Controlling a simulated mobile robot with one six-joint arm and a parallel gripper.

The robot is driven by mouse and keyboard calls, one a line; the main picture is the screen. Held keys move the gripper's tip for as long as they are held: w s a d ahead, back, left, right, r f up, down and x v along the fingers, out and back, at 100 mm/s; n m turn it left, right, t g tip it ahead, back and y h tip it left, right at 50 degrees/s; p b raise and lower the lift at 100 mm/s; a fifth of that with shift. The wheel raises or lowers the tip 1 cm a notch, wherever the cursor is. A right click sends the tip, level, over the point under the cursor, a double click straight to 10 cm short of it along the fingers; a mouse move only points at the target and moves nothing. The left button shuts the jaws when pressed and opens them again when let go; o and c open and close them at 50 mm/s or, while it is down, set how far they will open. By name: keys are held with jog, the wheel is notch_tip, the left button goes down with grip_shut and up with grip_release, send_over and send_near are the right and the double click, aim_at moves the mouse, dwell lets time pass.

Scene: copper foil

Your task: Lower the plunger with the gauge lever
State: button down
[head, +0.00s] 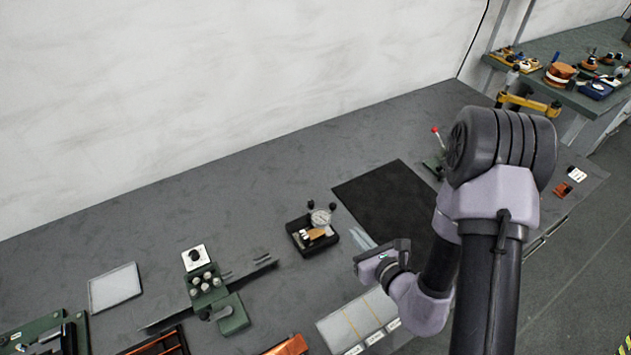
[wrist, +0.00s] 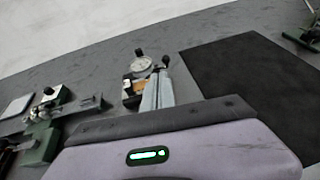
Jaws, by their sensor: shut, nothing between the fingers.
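The round white-faced dial gauge (head: 320,217) stands at the back of a small black tray (head: 315,248) on the grey bench. It also shows in the wrist view (wrist: 141,64). Two black knobs flank it in the head view, a left knob (head: 311,204) and a right knob (head: 332,206). I cannot tell which is the lever, and the plunger is too small to make out. My gripper (head: 357,234) is shut and empty, to the right of the tray and apart from the gauge. In the wrist view its fingers (wrist: 157,90) partly cover the tray.
A black mat (head: 385,195) lies right of the gauge. A green fixture (head: 215,300) stands to the left, near a pale plate (head: 114,287). A light box (head: 355,318) lies in front. A red-knobbed lever (head: 436,131) stands behind my arm. The bench behind the gauge is clear.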

jog(key=b, duration=0.4)
send_near(334, 208)
jog(key=shift+h, duration=0.3)
jog(key=x, duration=0.6)
jog(key=shift+w+a, duration=0.3)
jog(key=shift+w, duration=0.05)
